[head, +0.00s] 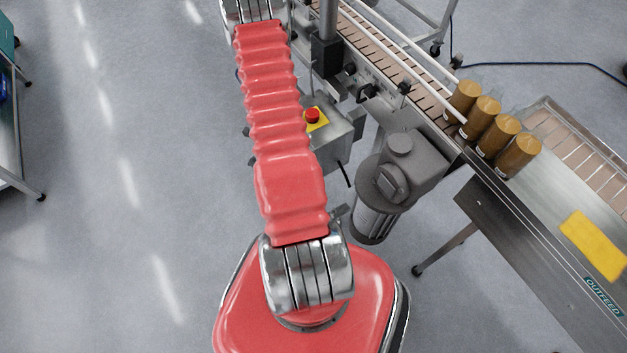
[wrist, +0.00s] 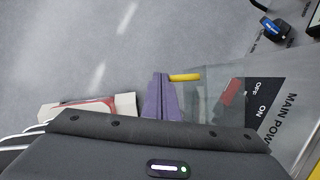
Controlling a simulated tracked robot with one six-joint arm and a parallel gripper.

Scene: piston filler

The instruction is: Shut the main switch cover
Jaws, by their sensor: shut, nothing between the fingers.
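In the wrist view, the clear main switch cover (wrist: 207,90) shows to the right of my fingers, with a short yellow bar (wrist: 186,77) at its left end. Behind or beside it are a red switch handle (wrist: 232,94) and a black OFF/ON plate (wrist: 259,104) on the grey panel marked MAIN POWER (wrist: 282,98). I cannot tell how far the cover stands open. My gripper (wrist: 161,80) has purple fingers, shut and empty, close to the left end of the yellow bar; contact is unclear. In the head view my arm hides the gripper and the cover.
The grey control box with a red emergency button (head: 312,115) stands right of my arm. A grey motor (head: 400,165) and the conveyor (head: 430,100) with several brown-gold jars (head: 498,135) are further right.

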